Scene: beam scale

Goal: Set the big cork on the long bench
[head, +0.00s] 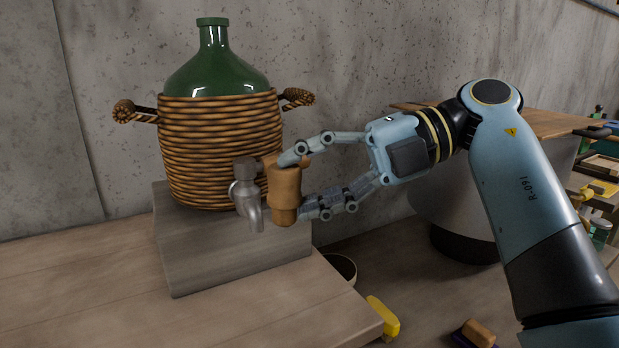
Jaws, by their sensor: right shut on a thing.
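The big cork (286,190), a brown piece narrowing at its lower end, is between the fingers of my right gripper (297,184). The gripper is shut on it, one finger at its upper part and one at its lower right. The cork is roughly upright, in front of the wicker-covered jug and just right of the metal tap. I cannot tell whether it touches the tap. The long bench (75,285), a pale plank top, spreads across the lower left, below the cork. My left gripper is not in view.
A green glass jug (213,72) in a wicker basket (215,150) stands on a grey wooden block (230,255). A metal tap (247,193) sticks out in front. The bench's left and front areas are clear. A yellow object (384,316) lies beyond its right edge.

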